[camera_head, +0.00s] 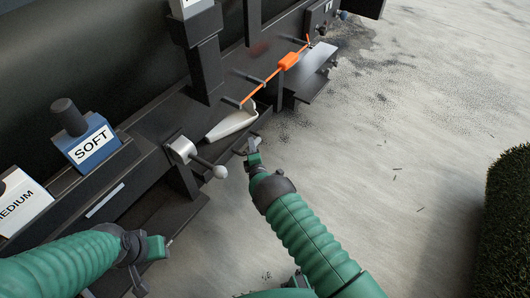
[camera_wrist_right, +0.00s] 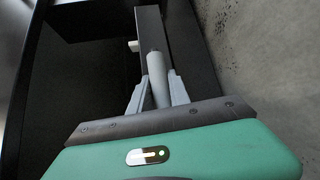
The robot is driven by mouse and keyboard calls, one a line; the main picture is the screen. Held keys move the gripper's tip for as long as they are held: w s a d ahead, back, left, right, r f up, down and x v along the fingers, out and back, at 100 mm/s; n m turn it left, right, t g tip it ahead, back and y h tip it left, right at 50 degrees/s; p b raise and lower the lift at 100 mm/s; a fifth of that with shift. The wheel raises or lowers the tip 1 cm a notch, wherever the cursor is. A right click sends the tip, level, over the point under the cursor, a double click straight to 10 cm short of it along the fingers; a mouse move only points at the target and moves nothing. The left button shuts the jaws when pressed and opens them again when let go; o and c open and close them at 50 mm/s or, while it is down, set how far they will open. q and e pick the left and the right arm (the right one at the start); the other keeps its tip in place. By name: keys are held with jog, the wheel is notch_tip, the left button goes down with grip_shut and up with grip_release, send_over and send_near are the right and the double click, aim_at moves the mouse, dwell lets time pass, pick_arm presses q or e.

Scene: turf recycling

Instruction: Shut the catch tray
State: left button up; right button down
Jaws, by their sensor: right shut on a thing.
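The catch tray (camera_head: 262,128) appears to be the low dark tray along the machine's lower front, partly hidden behind the frame. In the right wrist view its dark wall (camera_wrist_right: 190,50) runs beside a grey cylindrical handle (camera_wrist_right: 158,78). My right gripper (camera_head: 250,147) is at the tray's outer edge, and the right wrist view shows its fingers (camera_wrist_right: 157,95) shut around the handle. My left gripper (camera_head: 168,243) hangs at the lower left, apart from the tray. Its fingers are too small to read.
A white tapered object (camera_head: 232,124), an orange bar (camera_head: 288,62) and a "SOFT" block (camera_head: 88,145) are on the machine. Open concrete floor lies right; turf (camera_head: 508,220) stands at far right.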

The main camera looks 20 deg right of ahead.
jog(key=shift+w+a+f, duration=0.25)
jog(key=shift+w+a, duration=0.3)
jog(key=shift+a, duration=0.1)
jog(key=c, duration=1.2)
grip_release()
jog(key=shift+c, duration=0.2)
jog(key=shift+r, duration=0.1)
jog(key=s+a+r+p, duration=0.1)
jog(key=s+r+p, duration=0.1)
jog(key=s+p, duration=1)
jog(key=s, duration=0.4)
jog(key=shift+s+a+p, duration=0.15)
jog(key=shift+s+p, duration=0.15)
jog(key=shift+r, duration=0.1)
